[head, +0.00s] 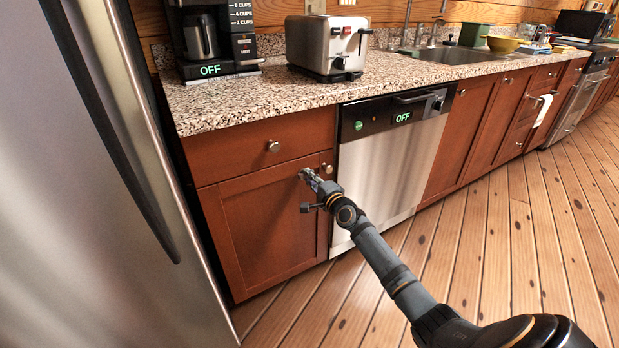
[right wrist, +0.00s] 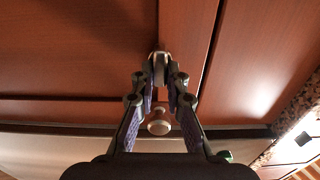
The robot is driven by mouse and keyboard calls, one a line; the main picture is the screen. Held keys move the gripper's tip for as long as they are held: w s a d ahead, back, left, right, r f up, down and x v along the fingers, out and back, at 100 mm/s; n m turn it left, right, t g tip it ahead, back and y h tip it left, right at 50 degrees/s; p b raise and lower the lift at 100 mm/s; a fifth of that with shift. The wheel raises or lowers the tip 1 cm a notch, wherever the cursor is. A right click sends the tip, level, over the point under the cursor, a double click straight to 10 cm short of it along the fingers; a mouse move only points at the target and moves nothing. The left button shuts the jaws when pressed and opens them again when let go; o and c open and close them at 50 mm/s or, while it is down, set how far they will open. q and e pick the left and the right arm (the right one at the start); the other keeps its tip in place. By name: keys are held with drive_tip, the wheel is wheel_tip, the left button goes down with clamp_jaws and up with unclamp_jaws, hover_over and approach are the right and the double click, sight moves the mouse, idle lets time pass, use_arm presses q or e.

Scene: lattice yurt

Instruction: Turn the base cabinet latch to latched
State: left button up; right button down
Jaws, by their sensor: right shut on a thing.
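The base cabinet (head: 265,225) is reddish-brown wood, with a drawer above a door, and its door looks closed. My right gripper (head: 306,178) is at the upper right part of the door, below the drawer. In the right wrist view my right gripper (right wrist: 159,68) has its fingertips together on a small metal piece, likely the latch (right wrist: 160,51). The fingertips mostly hide it, so its turn position cannot be told. A round metal knob (right wrist: 158,122) shows between the fingers, apart from the tips; it also shows in the head view (head: 327,168). My left gripper is not in view.
A steel fridge (head: 95,240) stands close on the left. A dishwasher (head: 390,165) reading OFF is right of the cabinet. The drawer has a round knob (head: 273,146). A coffee maker (head: 208,45) and a toaster (head: 327,45) stand on the speckled counter (head: 240,103). The plank floor is clear.

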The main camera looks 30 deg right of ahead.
sight(305, 150)
idle(0.4)
drive_tip(key=c, duration=1.4)
unclamp_jaws()
drive_tip(key=shift+o, duration=0.2)
drive_tip(key=r, duration=0.8)
drive_tip(key=shift+w+d, duration=0.25)
drive_tip(key=shift+w, duration=0.1)
drive_tip(key=r, duration=0.1)
drive_tip(key=s+r, duration=0.1)
drive_tip(key=shift+a+r, duration=0.3)
drive_tip(key=shift+a, duration=0.05)
drive_tip(key=shift+w+d+f, duration=0.15)
drive_tip(key=shift+w+f, duration=0.1)
drive_tip(key=shift+f, duration=0.05)
drive_tip(key=shift+s, duration=0.1)
